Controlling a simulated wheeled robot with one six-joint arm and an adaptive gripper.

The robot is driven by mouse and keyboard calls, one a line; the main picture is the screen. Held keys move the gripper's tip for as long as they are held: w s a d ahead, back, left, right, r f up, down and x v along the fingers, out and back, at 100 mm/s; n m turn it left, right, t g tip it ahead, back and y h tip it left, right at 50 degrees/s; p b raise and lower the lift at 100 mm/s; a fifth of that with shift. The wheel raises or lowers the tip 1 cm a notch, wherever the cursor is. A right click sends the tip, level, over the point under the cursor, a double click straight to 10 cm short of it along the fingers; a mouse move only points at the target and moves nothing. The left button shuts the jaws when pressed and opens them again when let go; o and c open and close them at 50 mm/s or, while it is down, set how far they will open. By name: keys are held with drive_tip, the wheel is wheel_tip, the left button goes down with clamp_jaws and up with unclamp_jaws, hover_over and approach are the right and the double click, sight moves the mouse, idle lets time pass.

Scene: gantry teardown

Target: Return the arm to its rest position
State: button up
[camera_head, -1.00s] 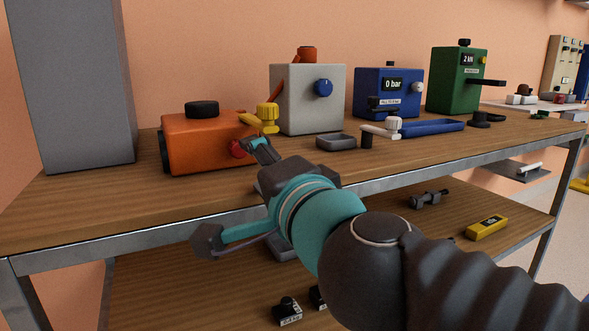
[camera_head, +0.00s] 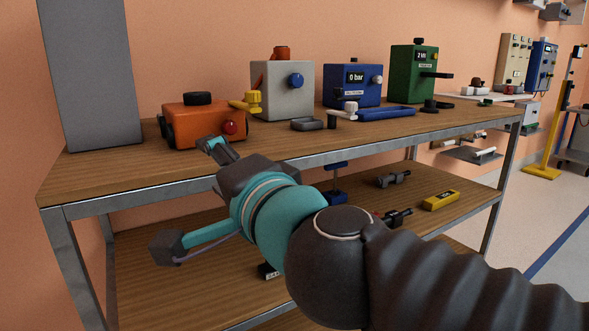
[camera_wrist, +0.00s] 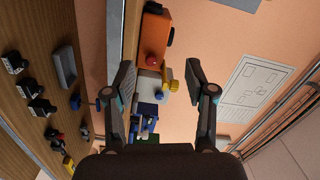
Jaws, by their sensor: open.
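My gripper (camera_head: 191,193) is in front of the bench's front edge in the head view, fingers spread and nothing between them. In the wrist view my gripper (camera_wrist: 160,92) shows as two separated fingers, with the orange box (camera_wrist: 154,36) and grey box beyond the gap. My teal and dark arm reaches in from the lower right of the head view. The orange box (camera_head: 190,128) with a red knob (camera_head: 229,128) stands on the bench top behind the gripper, apart from it.
The wooden bench (camera_head: 120,172) carries a grey box (camera_head: 283,98), a blue "0 bar" box (camera_head: 340,82) and a green box (camera_head: 402,75). A tall grey block (camera_head: 92,80) stands at left. The lower shelf holds a yellow tool (camera_head: 441,201).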

drive_tip(key=s+a+f+n+g+y, duration=0.3)
drive_tip(key=s+a+f+n+g, duration=0.2)
drive_tip(key=n, duration=0.2)
drive_tip(key=s+d+f+n+g+h+p, duration=0.2)
drive_tip(key=d+f+n+g+h, duration=0.15)
drive_tip(key=f, duration=0.45)
drive_tip(key=d+f+m+h+p, duration=0.1)
drive_tip(key=d+f+h, duration=0.3)
drive_tip(key=d, duration=0.9)
drive_tip(key=d+f+m+h+p, duration=0.1)
drive_tip(key=d+f+h+p, duration=0.3)
drive_tip(key=d, duration=0.9)
drive_tip(key=shift+s+d+f+g+h, duration=0.35)
drive_tip(key=shift+f+h, duration=0.25)
drive_tip(key=shift+h, duration=0.35)
